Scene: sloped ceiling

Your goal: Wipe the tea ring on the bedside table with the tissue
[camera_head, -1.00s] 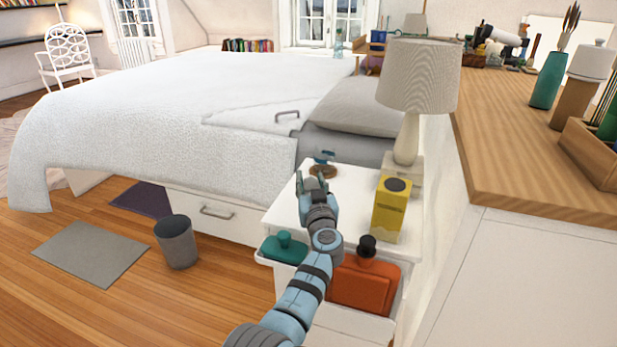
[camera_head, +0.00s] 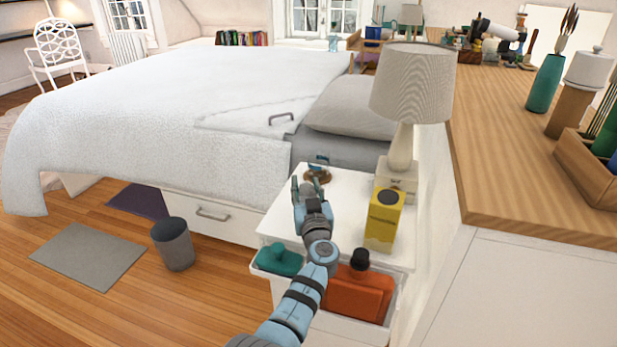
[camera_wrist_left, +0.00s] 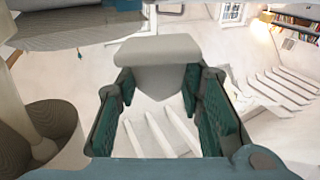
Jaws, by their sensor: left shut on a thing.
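My left gripper (camera_head: 308,188) is over the left part of the white bedside table (camera_head: 348,197). In the wrist view its teal finger pads (camera_wrist_left: 160,92) stand on both sides of a pale grey, smooth thing, which I take to be the tissue (camera_wrist_left: 158,50). The tissue cannot be made out in the head view. A small brown round patch or object (camera_head: 319,177) lies just beyond the fingertips, with a blue item (camera_head: 319,162) at it. I cannot tell whether the brown is the tea ring. My right gripper is not in view.
A yellow box (camera_head: 383,225) and a lamp (camera_head: 410,85) stand on the table to the right of my gripper. Below, an open drawer or tray holds a teal item (camera_head: 278,259) and an orange bottle (camera_head: 355,292). The bed (camera_head: 170,110) lies to the left.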

